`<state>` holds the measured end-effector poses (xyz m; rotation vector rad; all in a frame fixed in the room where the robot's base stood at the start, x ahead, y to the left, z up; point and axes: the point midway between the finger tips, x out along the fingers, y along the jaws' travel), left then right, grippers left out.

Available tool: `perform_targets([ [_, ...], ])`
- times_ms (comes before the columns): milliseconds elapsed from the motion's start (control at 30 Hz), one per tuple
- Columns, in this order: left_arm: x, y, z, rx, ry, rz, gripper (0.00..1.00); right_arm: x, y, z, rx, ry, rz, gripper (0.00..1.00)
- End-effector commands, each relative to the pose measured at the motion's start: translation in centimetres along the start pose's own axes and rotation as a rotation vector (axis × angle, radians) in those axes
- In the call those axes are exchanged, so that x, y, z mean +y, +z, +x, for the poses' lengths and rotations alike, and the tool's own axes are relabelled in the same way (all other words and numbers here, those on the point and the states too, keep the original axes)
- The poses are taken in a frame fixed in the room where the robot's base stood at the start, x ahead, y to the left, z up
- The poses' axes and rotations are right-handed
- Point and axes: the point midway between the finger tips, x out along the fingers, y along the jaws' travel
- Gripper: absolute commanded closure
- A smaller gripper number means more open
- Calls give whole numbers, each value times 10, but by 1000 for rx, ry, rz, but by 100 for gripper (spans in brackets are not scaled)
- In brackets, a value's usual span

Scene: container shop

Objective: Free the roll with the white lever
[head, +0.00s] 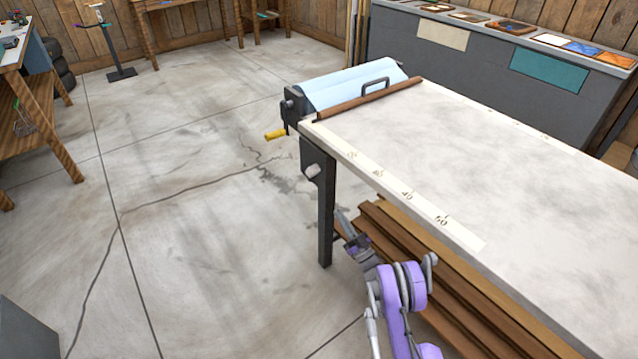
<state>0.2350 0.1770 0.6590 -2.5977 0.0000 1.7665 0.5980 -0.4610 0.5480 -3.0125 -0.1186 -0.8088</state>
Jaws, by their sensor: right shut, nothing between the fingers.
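The light blue roll (352,86) lies across the far end of the long pale table (480,150). A dark bracket holds its left end, with a yellow crank handle (275,134) sticking out. The white lever (313,170) is on a dark plate at the top of the table's near-left leg. My right gripper (340,213) is shut and empty, below and a little right of the white lever, beside the leg. It is apart from the lever. My left gripper is out of view.
A brown bar (368,99) and a dark handle (375,84) lie in front of the roll. Brown planks (420,250) are stacked under the table, close to my right arm. A grey counter (460,60) stands behind.

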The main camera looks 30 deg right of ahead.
Motion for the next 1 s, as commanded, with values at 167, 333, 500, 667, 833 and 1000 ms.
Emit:
perform_targets([
  [167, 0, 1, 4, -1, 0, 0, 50, 0, 1, 22, 0, 0, 1, 100],
  [333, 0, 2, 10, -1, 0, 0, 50, -1, 1, 58, 0, -1, 2, 100],
  [500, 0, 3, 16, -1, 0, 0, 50, -1, 1, 94, 0, -1, 1, 100],
  [667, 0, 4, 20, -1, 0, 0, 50, 0, 1, 120, 0, 1, 1, 100],
  [833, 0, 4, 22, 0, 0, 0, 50, 0, 1, 135, 0, 1, 0, 100],
  [1000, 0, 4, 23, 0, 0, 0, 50, 0, 0, 138, -1, 1, 0, 100],
])
